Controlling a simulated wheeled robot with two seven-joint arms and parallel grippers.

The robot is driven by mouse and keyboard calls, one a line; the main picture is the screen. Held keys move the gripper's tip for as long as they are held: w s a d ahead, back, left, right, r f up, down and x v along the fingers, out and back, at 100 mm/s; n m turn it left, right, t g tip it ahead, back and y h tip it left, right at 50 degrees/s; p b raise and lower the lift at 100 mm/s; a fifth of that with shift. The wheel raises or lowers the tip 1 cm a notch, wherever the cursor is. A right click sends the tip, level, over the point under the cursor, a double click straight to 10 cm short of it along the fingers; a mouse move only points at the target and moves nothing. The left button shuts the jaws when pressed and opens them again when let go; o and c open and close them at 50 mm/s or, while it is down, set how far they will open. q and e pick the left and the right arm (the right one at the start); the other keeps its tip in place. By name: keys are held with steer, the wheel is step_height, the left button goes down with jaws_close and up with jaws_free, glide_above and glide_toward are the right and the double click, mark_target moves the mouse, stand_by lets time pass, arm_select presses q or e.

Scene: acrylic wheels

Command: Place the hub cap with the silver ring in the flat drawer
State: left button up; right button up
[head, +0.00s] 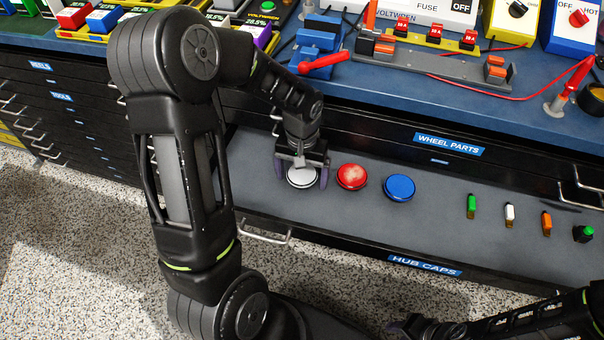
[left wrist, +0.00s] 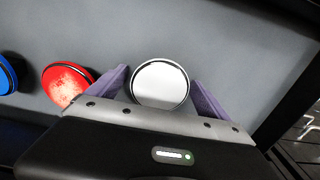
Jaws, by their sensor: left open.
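A round white hub cap with a silver rim (head: 301,179) lies flat in the open, shallow drawer labelled HUB CAPS (head: 350,228). My left gripper (head: 302,178) is over this cap, open, with one purple finger on each side of it. In the left wrist view the white cap (left wrist: 160,85) sits between the open fingers, with a gap at both sides. A red hub cap (head: 352,177) and a blue hub cap (head: 399,187) lie to its right in the same drawer. Part of my right gripper (head: 405,327) shows at the bottom; its fingers are unclear.
Several small green, white and orange parts (head: 510,214) stand at the drawer's right. The closed WHEEL PARTS drawer (head: 450,148) is behind. The blue worktop (head: 400,85) above holds fuse boxes, clamps and red leads. Bare drawer floor lies between the blue cap and the small parts.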

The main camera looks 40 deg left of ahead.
mark_target(301, 173)
arm_select(q)
steer(key=shift+r, duration=0.1)
steer(key=shift+r+p, duration=0.25)
steer(key=shift+p, duration=0.05)
step_height(301, 173, up, 12)
steer(key=p, duration=0.1)
steer(key=shift+p, duration=0.35)
steer(key=shift+s+a+f, duration=0.1)
steer(key=shift+a+f, duration=0.05)
stand_by(1.4)
